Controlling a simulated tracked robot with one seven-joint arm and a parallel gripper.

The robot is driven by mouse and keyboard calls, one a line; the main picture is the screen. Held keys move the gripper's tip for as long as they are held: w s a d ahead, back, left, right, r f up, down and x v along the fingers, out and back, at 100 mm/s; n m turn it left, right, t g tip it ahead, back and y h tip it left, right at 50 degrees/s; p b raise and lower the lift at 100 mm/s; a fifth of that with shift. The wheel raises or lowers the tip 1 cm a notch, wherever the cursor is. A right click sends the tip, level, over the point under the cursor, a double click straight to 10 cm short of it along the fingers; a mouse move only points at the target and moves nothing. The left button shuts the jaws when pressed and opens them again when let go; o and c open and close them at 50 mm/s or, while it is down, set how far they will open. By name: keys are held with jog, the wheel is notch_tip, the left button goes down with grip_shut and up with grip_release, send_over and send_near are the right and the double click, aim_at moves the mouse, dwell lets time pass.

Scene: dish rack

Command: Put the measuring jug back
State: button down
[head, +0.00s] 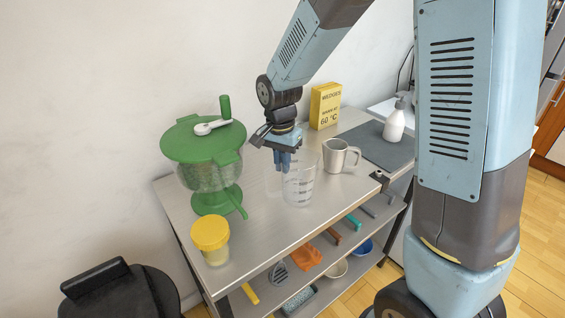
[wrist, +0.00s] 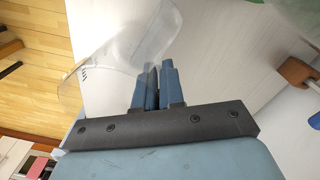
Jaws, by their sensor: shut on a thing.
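The clear measuring jug (head: 299,187) with dark markings is upright at the middle of the metal table (head: 262,235) in the head view. My gripper (head: 283,166) points down at the jug's left upper side, with its blue fingers shut on the jug. In the wrist view the transparent jug (wrist: 120,55) lies up and left of the blue fingers (wrist: 157,75). The fingers are close together with a thin part of the jug between them, largely hidden. I cannot tell whether the jug's base touches the table.
A green salad spinner (head: 203,150) and yellow-lidded jar (head: 211,240) stand left of the jug. A metal mug (head: 340,156) is close on its right. A yellow box (head: 325,106), grey mat (head: 376,147) and white soap bottle (head: 395,122) stand further back.

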jog(key=shift+f, duration=0.25)
jog(key=c, duration=1.2)
grip_release()
jog(key=shift+o, duration=0.2)
jog(key=shift+c, duration=0.4)
jog(key=c, duration=0.3)
jog(key=shift+r, duration=0.1)
jog(key=shift+r, duration=1.45)
jog(key=shift+r, duration=0.15)
